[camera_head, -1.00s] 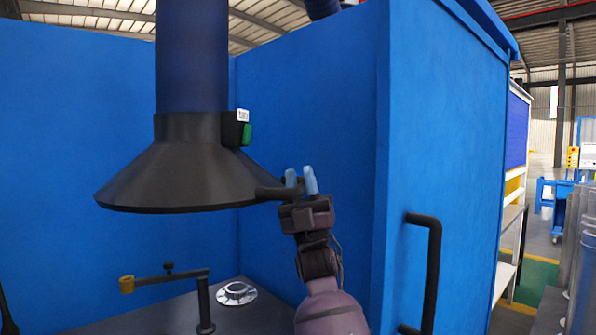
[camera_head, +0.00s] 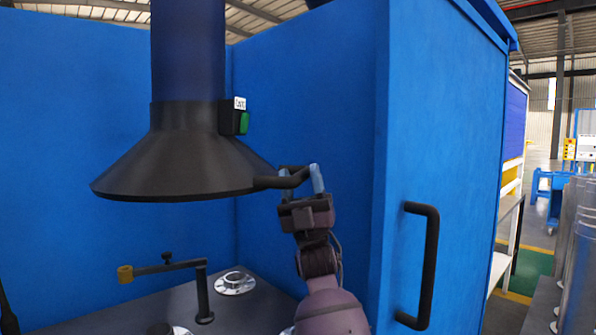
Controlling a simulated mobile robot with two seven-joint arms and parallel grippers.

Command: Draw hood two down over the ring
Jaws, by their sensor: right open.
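A black cone-shaped hood (camera_head: 180,165) hangs from a dark blue duct, well above the bench. Its short black handle (camera_head: 268,183) sticks out to the right from the rim. My right gripper (camera_head: 301,180) is at the handle's outer end, with its fingers pointing up. My left gripper is out of view.
A black post with a side arm (camera_head: 203,290) and a yellow end piece (camera_head: 125,274) stands on the dark bench (camera_head: 95,318). Blue walls enclose the back and right. A black bar handle (camera_head: 430,262) is on the right panel. A green-button box (camera_head: 236,120) sits on the hood.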

